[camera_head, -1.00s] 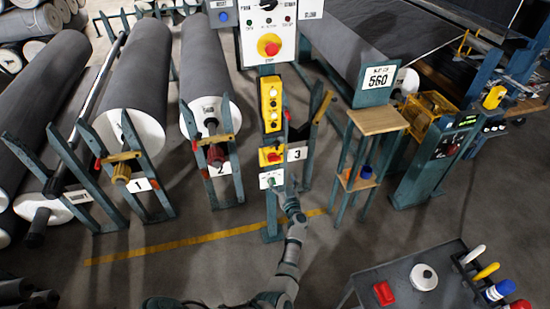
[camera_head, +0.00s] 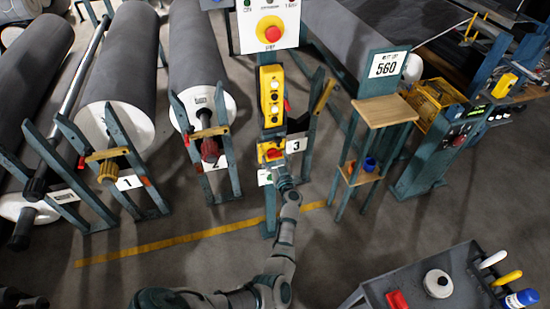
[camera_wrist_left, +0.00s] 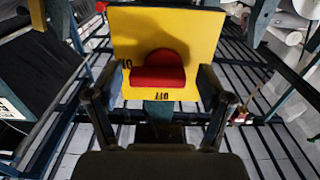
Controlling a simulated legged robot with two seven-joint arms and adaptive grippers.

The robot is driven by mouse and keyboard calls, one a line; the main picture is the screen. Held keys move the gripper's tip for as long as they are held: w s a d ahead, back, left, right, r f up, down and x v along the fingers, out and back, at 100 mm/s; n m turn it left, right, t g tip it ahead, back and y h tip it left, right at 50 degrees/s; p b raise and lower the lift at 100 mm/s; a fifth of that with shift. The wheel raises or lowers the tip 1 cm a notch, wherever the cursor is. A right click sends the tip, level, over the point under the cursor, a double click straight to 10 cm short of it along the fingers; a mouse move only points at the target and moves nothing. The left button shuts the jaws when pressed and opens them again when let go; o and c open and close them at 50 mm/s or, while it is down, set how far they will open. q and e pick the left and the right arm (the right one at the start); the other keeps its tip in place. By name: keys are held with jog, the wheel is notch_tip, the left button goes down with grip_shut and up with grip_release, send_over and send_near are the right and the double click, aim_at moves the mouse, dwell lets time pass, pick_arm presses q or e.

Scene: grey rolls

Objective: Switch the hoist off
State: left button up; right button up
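The hoist switch is a yellow plate (camera_head: 261,152) with a red knob (camera_head: 273,153), low on the teal post below a yellow push-button box (camera_head: 271,96). In the left wrist view the plate (camera_wrist_left: 190,28) fills the upper middle, with the red knob (camera_wrist_left: 158,70) at its centre. "ON" reads at the plate's left and "OFF" below the knob. My left gripper (camera_head: 281,172) is just below the switch in the head view. In the wrist view my left gripper (camera_wrist_left: 158,88) is open, one finger on each side of the knob; contact is not clear. My right gripper is not in view.
A white panel with a red stop button (camera_head: 270,29) tops the post. Large grey rolls (camera_head: 122,65) stand at left in numbered teal stands. A wooden-topped stand (camera_head: 384,110) is right of the post. A dark cart (camera_head: 440,275) is at lower right.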

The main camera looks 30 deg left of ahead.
pick_arm(q)
jog(key=c, duration=0.8)
jog(key=shift+w+d, duration=0.1)
jog(key=shift+d, duration=0.05)
jog(key=shift+c, duration=0.3)
